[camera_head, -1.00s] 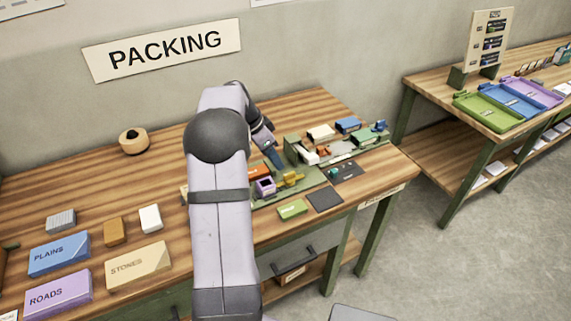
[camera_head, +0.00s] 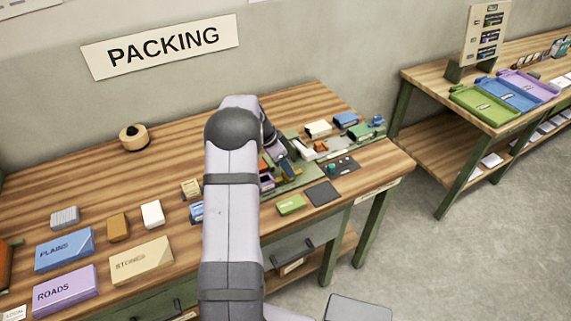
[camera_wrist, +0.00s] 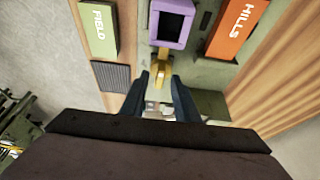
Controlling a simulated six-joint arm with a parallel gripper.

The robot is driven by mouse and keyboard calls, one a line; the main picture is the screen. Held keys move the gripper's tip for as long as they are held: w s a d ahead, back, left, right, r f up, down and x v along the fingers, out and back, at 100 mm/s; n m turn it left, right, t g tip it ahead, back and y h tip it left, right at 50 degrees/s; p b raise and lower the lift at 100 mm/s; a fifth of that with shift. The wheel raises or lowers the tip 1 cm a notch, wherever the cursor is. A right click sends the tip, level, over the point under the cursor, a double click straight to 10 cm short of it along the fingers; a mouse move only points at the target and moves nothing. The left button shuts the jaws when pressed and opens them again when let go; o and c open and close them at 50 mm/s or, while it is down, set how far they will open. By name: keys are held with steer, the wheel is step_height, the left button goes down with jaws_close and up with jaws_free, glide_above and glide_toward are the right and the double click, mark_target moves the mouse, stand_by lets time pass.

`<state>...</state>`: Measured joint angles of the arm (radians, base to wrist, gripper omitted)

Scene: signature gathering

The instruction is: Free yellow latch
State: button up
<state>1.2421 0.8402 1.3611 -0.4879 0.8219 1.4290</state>
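The yellow latch (camera_wrist: 160,68) is a small piece just below the purple frame (camera_wrist: 173,22) in the wrist view. My gripper (camera_wrist: 160,80) is open, with one dark blue finger on each side of the latch's lower end. I cannot tell whether either finger touches it. In the head view my gripper (camera_head: 284,163) is low over the green fixture on the packing table, and my arm and fingers hide most of the latch.
In the wrist view, a green FIELD block (camera_wrist: 97,30) is left and an orange HILLS block (camera_wrist: 236,28) right of the purple frame. In the head view, a dark square pad (camera_head: 323,193) lies at the front edge.

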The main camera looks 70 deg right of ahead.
steer(key=shift+f, duration=0.15)
jaws_close()
